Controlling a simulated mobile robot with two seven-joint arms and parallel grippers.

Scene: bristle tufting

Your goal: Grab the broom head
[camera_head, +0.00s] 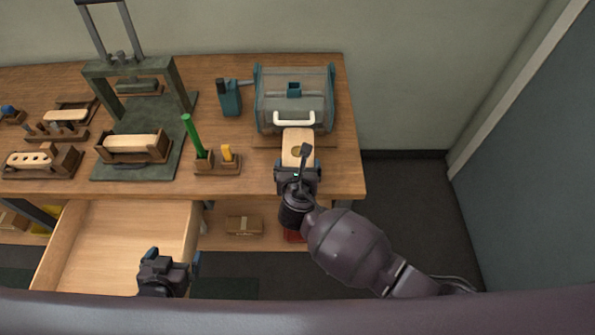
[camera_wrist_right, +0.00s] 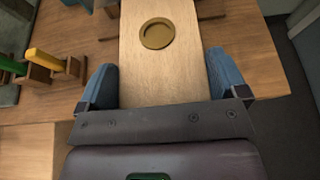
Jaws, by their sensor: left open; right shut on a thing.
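The broom head (camera_head: 298,142) is a light wooden block with a round brass-coloured socket on top. It lies in front of the clear box with teal sides, near the right end of the bench. My right gripper (camera_head: 297,168) is shut on its near end. In the right wrist view the broom head (camera_wrist_right: 153,75) lies between the two blue fingers (camera_wrist_right: 164,82), one along each side. Its far end is cut off by that view's top edge. My left gripper (camera_head: 171,262) is open and empty, low in the head view over the open drawer's right side.
The clear box (camera_head: 293,92) has a white handle. Left of it are a teal device (camera_head: 230,98), a holder with a green stick (camera_head: 192,137) and a press frame (camera_head: 140,95). An open, empty drawer (camera_head: 122,235) juts from the bench (camera_head: 335,185).

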